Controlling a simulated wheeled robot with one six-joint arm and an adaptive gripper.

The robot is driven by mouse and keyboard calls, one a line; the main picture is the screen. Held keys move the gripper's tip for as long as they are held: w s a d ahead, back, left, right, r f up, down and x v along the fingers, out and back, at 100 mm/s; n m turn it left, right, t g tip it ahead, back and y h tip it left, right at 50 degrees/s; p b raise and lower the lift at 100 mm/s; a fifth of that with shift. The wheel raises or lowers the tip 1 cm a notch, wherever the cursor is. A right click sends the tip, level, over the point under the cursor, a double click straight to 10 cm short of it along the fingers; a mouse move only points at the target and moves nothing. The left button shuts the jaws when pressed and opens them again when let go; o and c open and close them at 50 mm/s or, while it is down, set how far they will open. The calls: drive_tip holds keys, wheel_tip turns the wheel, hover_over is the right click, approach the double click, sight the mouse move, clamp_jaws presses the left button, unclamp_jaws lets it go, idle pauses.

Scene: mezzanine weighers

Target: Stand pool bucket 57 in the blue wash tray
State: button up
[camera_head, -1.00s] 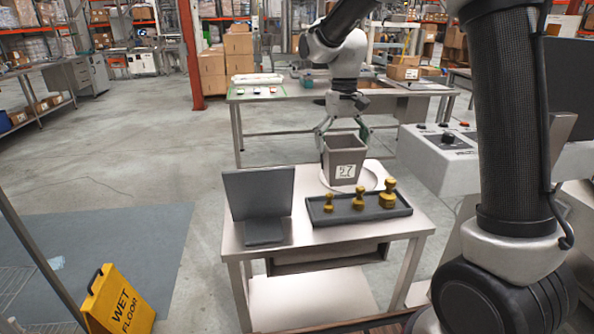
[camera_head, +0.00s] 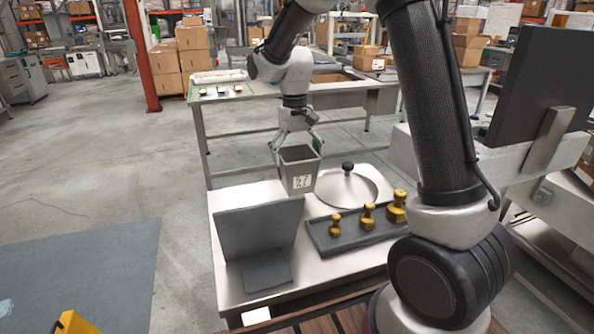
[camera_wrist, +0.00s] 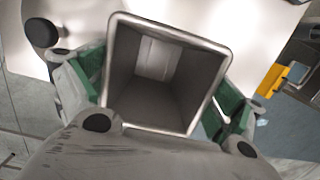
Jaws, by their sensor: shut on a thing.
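A grey-brown, square, open-topped bucket (camera_head: 299,171) hangs upright in my gripper (camera_head: 297,146), over the back of the near steel table. Its white label ends in 7; the first digit is hard to read. In the wrist view I look down into the empty bucket (camera_wrist: 160,75), with my gripper's green-padded fingers (camera_wrist: 155,95) shut on its opposite sides. The bucket is left of a round metal disc with a black knob (camera_head: 342,190). I cannot make out a blue wash tray in these views.
The near table (camera_head: 225,195) holds a dark angled panel (camera_head: 258,230) and a dark tray (camera_head: 320,243) with brass weights (camera_head: 367,216). A larger table (camera_head: 225,103) stands behind. Open floor lies left.

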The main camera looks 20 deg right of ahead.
drive_tip(key=shift+f, duration=1.85)
drive_tip(key=o, duration=0.9)
drive_tip(key=shift+f, duration=0.15)
drive_tip(key=shift+o, duration=0.7)
